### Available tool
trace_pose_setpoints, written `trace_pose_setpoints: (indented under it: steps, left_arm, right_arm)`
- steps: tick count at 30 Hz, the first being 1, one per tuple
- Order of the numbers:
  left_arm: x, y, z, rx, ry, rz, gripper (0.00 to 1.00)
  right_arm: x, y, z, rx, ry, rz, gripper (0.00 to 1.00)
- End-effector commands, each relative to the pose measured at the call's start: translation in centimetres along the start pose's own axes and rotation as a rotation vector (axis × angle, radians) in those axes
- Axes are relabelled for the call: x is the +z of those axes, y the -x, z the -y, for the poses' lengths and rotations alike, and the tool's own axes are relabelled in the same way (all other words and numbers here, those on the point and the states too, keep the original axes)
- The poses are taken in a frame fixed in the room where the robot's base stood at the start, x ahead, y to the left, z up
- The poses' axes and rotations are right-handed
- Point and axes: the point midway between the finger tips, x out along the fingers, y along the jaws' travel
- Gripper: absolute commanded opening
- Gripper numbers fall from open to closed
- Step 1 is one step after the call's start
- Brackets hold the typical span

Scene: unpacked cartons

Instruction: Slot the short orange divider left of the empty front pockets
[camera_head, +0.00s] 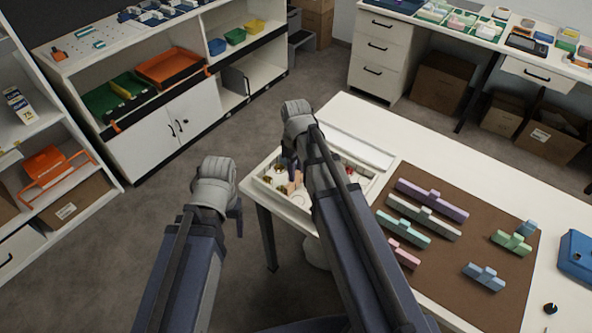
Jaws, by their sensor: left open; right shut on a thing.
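The white compartment tray (258,190) sits at the left end of the white table, with small things in some pockets. My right gripper (291,172) points down over the tray's left part, shut on what seems to be the short orange divider (294,187). Only a small peach-orange patch shows; my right arm hides the rest and the middle of the tray. I cannot tell whether the divider touches a slot. My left gripper (237,218) is open and empty, left of the table edge and clear of the tray.
A brown mat (470,274) right of the tray holds several dividers: purple (432,199), grey (424,217), teal (403,229), pink (402,254), blue (484,277) and green (511,242). A blue box (578,256) stands at the right. Floor is open at left.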

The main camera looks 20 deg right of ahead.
Motion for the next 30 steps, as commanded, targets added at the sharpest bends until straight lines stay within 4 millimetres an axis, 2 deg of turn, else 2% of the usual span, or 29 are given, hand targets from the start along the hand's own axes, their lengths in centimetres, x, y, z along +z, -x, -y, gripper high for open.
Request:
trace_pose_setpoints:
  steps: [14,15,24,30]
  left_arm:
    - [-0.1,-1.9,-0.2,0.000,0.000,0.000,0.72]
    - [-0.1,-1.9,-0.2,0.000,0.000,0.000,0.72]
    - [-0.1,-1.8,-0.2,0.000,0.000,0.000,0.72]
    - [-0.1,-1.8,-0.2,0.000,0.000,0.000,0.72]
  right_arm:
    - [0.0,-1.9,0.0,0.000,0.000,0.000,0.00]
    - [0.0,-1.9,0.0,0.000,0.000,0.000,0.37]
    - [0.0,-1.8,0.0,0.000,0.000,0.000,0.71]
    - [0.0,-1.8,0.0,0.000,0.000,0.000,0.71]
